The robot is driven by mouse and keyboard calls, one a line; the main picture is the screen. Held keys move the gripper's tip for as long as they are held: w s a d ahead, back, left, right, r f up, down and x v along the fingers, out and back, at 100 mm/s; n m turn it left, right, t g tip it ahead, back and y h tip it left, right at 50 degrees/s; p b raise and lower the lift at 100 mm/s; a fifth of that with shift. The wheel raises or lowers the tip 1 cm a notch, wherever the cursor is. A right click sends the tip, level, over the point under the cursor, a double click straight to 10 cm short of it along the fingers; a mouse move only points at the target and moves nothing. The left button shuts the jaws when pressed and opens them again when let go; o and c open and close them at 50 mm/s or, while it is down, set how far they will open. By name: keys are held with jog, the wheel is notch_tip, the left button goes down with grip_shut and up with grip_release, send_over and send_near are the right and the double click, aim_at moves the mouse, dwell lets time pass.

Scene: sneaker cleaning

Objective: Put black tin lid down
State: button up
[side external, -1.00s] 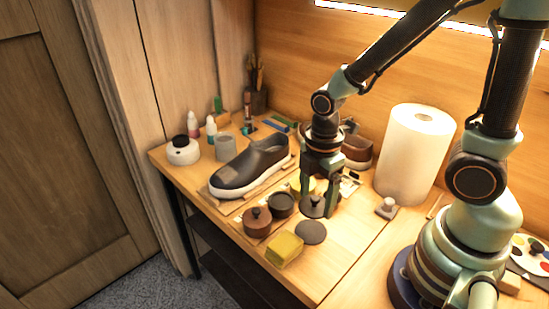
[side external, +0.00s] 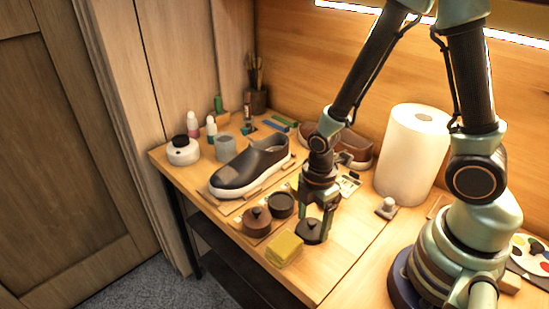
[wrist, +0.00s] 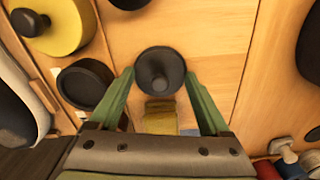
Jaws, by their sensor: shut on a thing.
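The black tin lid (side external: 311,232), round with a small knob on top, is low at the tabletop, to the right of the yellow sponge. In the wrist view the lid (wrist: 160,66) shows from above, between my green fingers. My gripper (side external: 317,222) points down, its fingers on either side of the lid, shut on it. It also shows in the wrist view (wrist: 156,80). An open dark tin (side external: 281,204) stands to the left of my gripper; in the wrist view it is the dark round tin (wrist: 85,83). I cannot tell whether the lid touches the surface.
A brown lidded tin (side external: 257,220) and a yellow sponge (side external: 285,248) stand close by on the left. A dark shoe (side external: 249,167) lies behind them. A paper roll (side external: 411,155) and a small knobbed item (side external: 387,208) stand right. The front right tabletop is clear.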

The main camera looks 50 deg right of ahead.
jog(key=shift+f, duration=0.15)
jog(key=o, duration=1.1)
jog(key=shift+o, duration=0.2)
notch_tip(320, 180, up, 12)
notch_tip(320, 180, up, 12)
jog(key=m+t, duration=0.5)
jog(key=m, duration=1)
send_over(313, 221)
jog(key=w+d, duration=0.2)
jog(key=d, duration=0.2)
jog(key=shift+s+d+r+m+t, duration=0.2)
jog(key=shift+m+t, duration=0.1)
jog(key=shift+m, duration=0.1)
